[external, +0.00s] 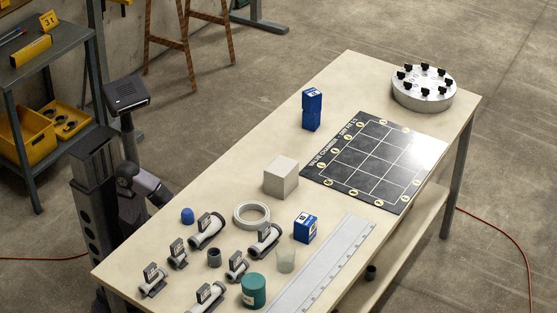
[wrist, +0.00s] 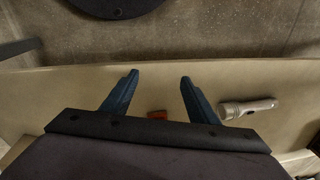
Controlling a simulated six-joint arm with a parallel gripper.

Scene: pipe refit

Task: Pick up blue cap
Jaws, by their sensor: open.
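The blue cap (external: 187,215) is a small rounded piece standing on the table near its left long edge, in the external view. In the external view my arm is folded beside the table's left side, and I cannot make out the fingers there.
Several grey pipe pieces (external: 207,231) with dark tags, a white ring (external: 251,216) and a grey block (external: 281,178) share the table (external: 230,143). A teal cylinder (external: 253,291) stands in front. In the wrist view, a grey pipe piece (wrist: 248,108) lies right of the fingers.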

